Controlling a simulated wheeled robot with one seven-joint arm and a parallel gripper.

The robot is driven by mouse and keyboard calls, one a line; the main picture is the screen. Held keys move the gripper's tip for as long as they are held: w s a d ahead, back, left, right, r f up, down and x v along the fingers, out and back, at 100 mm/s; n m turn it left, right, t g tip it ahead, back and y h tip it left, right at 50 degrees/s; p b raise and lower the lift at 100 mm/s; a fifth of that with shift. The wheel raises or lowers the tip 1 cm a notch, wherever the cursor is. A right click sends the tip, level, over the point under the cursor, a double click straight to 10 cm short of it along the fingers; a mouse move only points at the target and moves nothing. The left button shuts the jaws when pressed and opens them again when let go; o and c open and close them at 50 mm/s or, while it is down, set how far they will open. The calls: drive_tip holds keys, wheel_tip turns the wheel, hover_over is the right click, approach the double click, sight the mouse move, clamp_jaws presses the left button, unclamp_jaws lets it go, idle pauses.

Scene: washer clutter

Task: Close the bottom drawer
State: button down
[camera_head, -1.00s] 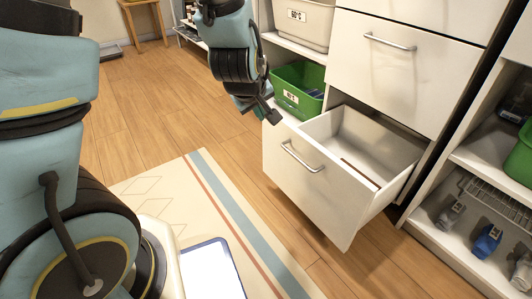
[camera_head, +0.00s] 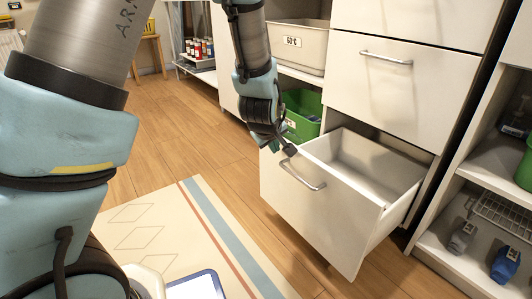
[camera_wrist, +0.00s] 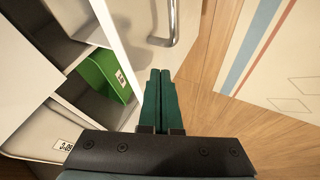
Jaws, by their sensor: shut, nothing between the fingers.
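The bottom drawer (camera_head: 306,206) is pulled well open. Its white front has a silver bar handle (camera_head: 303,173), and its inside (camera_head: 372,168) looks empty. My gripper (camera_head: 290,151) is at the left upper part of the drawer front, just beside the handle's upper left end. In the wrist view its two green fingers (camera_wrist: 160,75) are together with nothing between them. The handle (camera_wrist: 165,32) shows ahead of the fingertips there, beside the white drawer front (camera_wrist: 140,25). I cannot tell whether the fingertips touch the front.
A closed drawer (camera_head: 385,85) is above the open one. A green bin (camera_head: 303,108) and a beige bin (camera_head: 300,45) stand on shelves to the left. Open shelves (camera_head: 455,250) stand at the right. A patterned rug (camera_head: 165,230) lies in front, with bare wood floor around it.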

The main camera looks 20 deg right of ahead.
drive_tip(key=shift+w+d, duration=0.1)
drive_tip(key=shift+d, duration=0.5)
